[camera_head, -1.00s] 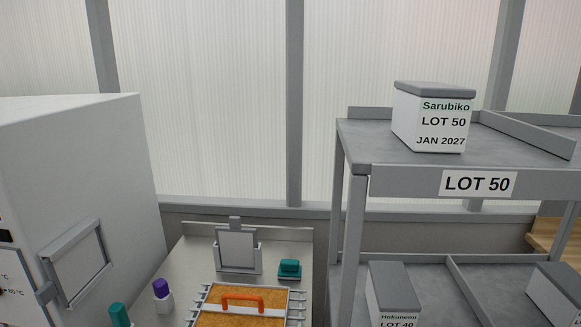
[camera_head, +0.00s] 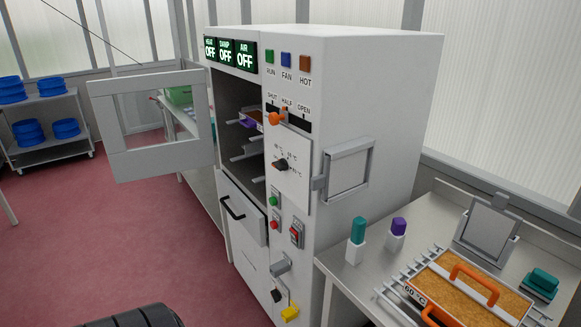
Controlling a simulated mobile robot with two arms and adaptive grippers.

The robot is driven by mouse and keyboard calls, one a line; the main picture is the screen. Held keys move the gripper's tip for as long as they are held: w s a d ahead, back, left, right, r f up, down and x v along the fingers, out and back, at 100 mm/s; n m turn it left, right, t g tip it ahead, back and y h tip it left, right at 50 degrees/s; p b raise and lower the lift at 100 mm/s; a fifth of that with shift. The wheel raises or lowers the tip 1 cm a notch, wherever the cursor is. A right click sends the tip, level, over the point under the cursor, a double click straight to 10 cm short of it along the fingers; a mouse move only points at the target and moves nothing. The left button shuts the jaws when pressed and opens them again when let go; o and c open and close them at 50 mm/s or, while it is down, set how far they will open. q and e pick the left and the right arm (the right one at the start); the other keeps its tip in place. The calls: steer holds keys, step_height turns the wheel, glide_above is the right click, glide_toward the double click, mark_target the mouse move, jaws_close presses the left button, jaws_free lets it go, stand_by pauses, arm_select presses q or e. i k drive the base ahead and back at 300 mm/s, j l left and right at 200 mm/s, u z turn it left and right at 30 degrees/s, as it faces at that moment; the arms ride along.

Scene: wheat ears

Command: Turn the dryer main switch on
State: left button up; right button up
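The dryer (camera_head: 390,110) is a tall white cabinet in the middle of the head view. Its displays (camera_head: 227,53) all read OFF. Its front holds a red rocker-like switch (camera_head: 296,236), a green button (camera_head: 273,201), a red button (camera_head: 275,225), a grey lever (camera_head: 281,265) and a black knob (camera_head: 276,296) beside a yellow padlock-like piece (camera_head: 291,313). I cannot read which one is the main switch. An orange slider handle (camera_head: 277,118) sits near SHUT, and a black dial (camera_head: 281,164) is below it.
The dryer's framed door (camera_head: 150,122) stands open to the left. A steel table (camera_head: 348,286) on the right holds an orange-handled tray (camera_head: 462,281) and teal and purple capped bottles. Blue containers (camera_head: 30,132) are on a shelf at far left. Red floor (camera_head: 110,235) is clear in front.

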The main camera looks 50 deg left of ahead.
mark_target(275, 293)
steer(key=u, duration=1.7)
